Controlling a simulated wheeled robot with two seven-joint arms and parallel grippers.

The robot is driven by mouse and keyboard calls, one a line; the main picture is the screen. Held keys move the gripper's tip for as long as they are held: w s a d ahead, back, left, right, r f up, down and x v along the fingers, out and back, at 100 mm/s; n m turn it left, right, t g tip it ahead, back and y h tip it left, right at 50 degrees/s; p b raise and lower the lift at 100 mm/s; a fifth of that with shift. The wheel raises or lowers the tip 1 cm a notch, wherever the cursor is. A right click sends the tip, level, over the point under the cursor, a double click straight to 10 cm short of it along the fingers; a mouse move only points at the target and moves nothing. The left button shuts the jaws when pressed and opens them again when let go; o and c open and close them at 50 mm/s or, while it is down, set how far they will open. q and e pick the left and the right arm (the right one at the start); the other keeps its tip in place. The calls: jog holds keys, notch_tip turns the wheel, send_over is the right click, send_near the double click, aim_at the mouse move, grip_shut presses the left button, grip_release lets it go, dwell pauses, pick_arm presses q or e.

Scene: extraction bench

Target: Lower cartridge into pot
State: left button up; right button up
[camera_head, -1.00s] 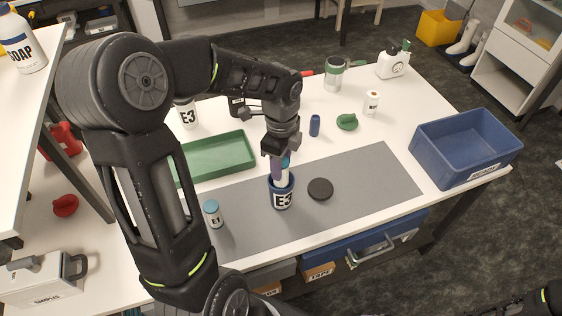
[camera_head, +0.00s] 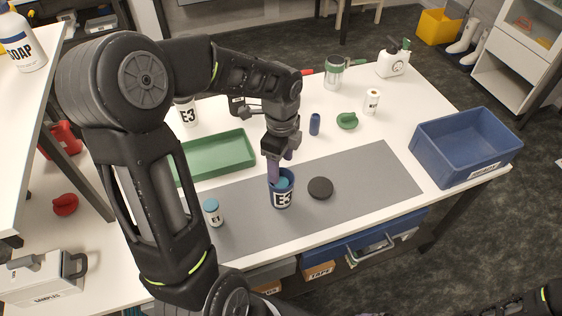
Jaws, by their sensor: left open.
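My right gripper is out of view; only a dark part of that arm shows at the bottom right.
A black disc (camera_head: 320,188) lies right of the pot. A white jar (camera_head: 213,213) labelled E1 stands to the left. A green tray (camera_head: 216,157) lies behind, and a blue bin (camera_head: 468,160) stands at the right. The right part of the mat (camera_head: 383,175) is clear.

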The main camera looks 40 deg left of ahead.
pick_arm(q)
notch_tip(320, 180, up, 7)
jog(key=p, duration=0.5)
jog(key=shift+s, duration=0.1)
dwell(0.7)
